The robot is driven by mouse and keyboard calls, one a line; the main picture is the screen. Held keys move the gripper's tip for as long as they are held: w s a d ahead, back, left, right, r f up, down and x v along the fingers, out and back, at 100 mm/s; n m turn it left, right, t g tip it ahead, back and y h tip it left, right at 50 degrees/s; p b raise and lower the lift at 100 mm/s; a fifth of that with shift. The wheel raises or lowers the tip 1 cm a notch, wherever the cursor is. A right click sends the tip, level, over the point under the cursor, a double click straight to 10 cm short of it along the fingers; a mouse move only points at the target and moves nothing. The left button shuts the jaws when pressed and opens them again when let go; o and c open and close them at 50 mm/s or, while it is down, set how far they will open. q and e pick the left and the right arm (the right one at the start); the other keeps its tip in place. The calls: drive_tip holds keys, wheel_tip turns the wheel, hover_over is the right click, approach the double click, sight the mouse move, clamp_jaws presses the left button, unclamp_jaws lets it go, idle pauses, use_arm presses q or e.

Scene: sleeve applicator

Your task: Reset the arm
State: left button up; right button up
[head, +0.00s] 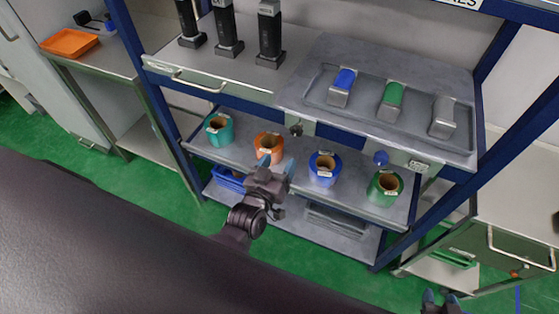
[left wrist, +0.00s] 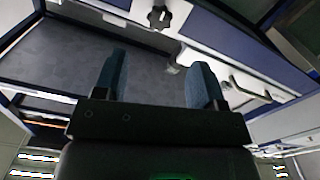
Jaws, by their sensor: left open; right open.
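My left gripper (head: 276,165) is in the middle of the head view, in front of the shelf with the coloured rolls. Its blue fingertips are apart, and it overlaps the front of the orange roll (head: 268,147) in the picture. In the left wrist view the two fingers (left wrist: 158,78) are spread with nothing between them, facing a grey shelf surface (left wrist: 75,55) and a dark knob (left wrist: 159,18). My right gripper (head: 440,298) shows only partly at the bottom right edge of the head view. Its fingertips are apart and no object shows between them.
Teal (head: 218,129), blue (head: 324,168) and green (head: 384,188) rolls stand on the blue-framed rack's shelf. Above, a tray (head: 330,88) holds blue, green and grey-topped pieces. A blue bin (head: 229,180) sits lower. A drawer cabinet (head: 495,245) stands right. Green floor (head: 150,190) is open at left.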

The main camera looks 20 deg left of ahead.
idle(0.4)
use_arm(q)
drive_tip(key=s+a+f+m+g+b, duration=0.1)
drive_tip(key=s+a+f+g, duration=0.2)
drive_tip(key=s, duration=0.4)
drive_tip(key=s+a+f+m+g+b, duration=0.1)
drive_tip(key=s+a+f+m+g, duration=0.1)
drive_tip(key=s+a+f, duration=0.4)
drive_tip(key=shift+s+a+f+g+y, duration=0.35)
drive_tip(key=shift+s+a+g, duration=0.35)
drive_tip(key=shift+s, duration=0.25)
drive_tip(key=shift+c, duration=0.5)
